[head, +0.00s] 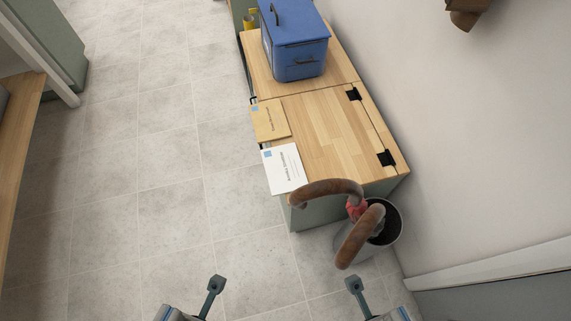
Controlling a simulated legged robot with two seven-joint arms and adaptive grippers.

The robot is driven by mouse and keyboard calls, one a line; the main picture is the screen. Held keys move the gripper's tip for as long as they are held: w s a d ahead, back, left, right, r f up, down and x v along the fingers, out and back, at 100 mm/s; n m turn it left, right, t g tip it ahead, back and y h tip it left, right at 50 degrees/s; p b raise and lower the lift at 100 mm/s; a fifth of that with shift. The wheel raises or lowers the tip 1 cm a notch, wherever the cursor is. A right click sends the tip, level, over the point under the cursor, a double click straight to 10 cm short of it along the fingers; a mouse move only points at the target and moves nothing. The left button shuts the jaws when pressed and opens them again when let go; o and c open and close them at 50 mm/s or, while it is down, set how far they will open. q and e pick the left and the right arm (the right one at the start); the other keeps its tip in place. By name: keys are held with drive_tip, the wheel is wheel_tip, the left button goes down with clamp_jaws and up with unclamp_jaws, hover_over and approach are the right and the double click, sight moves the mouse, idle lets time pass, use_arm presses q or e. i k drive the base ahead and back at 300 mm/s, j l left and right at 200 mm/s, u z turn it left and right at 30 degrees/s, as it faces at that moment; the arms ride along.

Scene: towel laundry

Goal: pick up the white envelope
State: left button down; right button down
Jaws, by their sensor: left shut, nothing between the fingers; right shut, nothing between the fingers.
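The white envelope (284,168) lies flat near the front left corner of the wooden cabinet top, with a small blue mark at its upper left. A tan envelope (270,121) lies just behind it, close to its upper edge. My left gripper (215,285) is shut and empty at the bottom of the head view, over the floor and well short of the envelope. My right gripper (355,286) is shut and empty at the bottom, further right, below the bin.
A blue box (295,40) stands on the back of the wooden cabinet top (330,130). A bin (392,226) with brown, curved handles (360,237) rising from it stands at the cabinet's near end. A wall runs along the right. Tiled floor (165,190) is clear to the left.

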sight(284, 170)
drive_tip(key=i+j+z, duration=0.15)
drive_tip(key=j+z, duration=0.15)
drive_tip(key=j, duration=0.4)
drive_tip(key=j+z, duration=0.35)
drive_tip(key=j, duration=0.4)
drive_tip(key=z, duration=1.1)
drive_tip(key=j, duration=0.1)
